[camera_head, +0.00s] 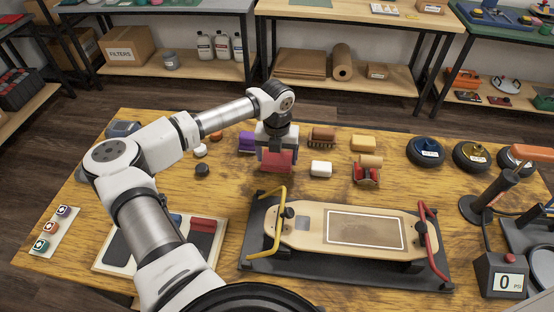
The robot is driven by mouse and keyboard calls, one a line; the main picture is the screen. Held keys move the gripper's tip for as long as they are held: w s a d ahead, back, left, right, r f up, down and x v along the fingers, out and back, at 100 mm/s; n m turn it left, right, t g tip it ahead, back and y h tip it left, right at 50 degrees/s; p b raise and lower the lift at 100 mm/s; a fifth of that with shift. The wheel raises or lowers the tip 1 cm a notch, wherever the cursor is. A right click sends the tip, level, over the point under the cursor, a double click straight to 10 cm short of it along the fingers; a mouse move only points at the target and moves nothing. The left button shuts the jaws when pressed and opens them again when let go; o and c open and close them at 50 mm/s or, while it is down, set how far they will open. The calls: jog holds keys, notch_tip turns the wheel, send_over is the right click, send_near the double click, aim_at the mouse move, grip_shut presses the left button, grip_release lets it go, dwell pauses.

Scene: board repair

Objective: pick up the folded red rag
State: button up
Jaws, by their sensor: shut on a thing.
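The folded red rag (277,161) is on the wooden table near its middle, behind the skateboard deck. My gripper (275,151) points down over it and is shut on it. The fingers partly hide the rag's upper part. I cannot tell whether the rag touches the table or is slightly above it.
A purple block (247,141) and a brown brush (321,137) stand close by, with a white block (321,169) to the right. A deck (300,228) lies in a clamp stand in front. Wheels (425,151) and a pump (490,195) are at right.

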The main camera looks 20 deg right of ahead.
aim_at(276, 158)
notch_tip(276, 158, up, 18)
jog(key=b, duration=0.3)
jog(key=shift+r+b, duration=0.2)
jog(key=shift+b, duration=0.1)
jog(key=shift+o, duration=1.2)
jog(key=shift+c, duration=0.8)
jog(key=shift+a, duration=0.1)
